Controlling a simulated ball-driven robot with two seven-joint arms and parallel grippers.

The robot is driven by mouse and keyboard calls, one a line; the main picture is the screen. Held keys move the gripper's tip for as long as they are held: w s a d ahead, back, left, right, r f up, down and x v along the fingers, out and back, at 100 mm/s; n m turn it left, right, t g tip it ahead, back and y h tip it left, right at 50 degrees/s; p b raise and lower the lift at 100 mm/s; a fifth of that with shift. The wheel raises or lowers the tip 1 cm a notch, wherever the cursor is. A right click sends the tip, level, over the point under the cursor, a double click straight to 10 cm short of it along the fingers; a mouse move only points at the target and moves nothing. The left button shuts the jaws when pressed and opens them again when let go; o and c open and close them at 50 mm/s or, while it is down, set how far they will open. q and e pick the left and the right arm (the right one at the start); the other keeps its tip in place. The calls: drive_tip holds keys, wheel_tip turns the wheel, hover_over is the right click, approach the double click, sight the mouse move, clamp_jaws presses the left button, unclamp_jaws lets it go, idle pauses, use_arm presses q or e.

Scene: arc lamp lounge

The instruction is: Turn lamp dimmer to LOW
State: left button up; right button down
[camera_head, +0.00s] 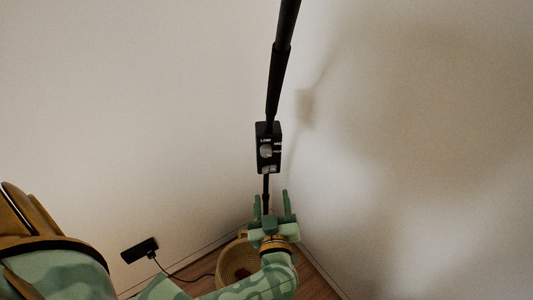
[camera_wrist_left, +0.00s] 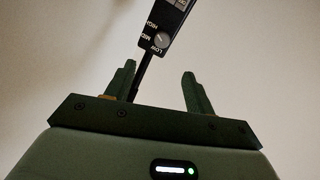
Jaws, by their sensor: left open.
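I cannot tell exactly where the knob points. My left gripper (camera_head: 271,203) is open and empty, below the dimmer and apart from it. Its two fingers (camera_wrist_left: 158,80) point up toward the box in the left wrist view. My right gripper is not in view.
A round woven basket (camera_head: 228,262) stands on the wooden floor (camera_head: 314,284) behind my left forearm. A black wall box (camera_head: 139,250) with a cable (camera_head: 180,277) is at the lower left. Plain walls meet behind the pole; the space around the dimmer is clear.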

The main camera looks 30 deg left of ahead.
sight(267, 155)
use_arm(q)
drive_tip(key=b+x, duration=0.1)
drive_tip(key=x, duration=0.7)
drive_tip(key=b+x, duration=0.1)
drive_tip(key=x, duration=0.7)
drive_tip(key=shift+s+a+f, duration=0.1)
drive_tip(key=shift+a, duration=0.25)
drive_tip(key=c, duration=1)
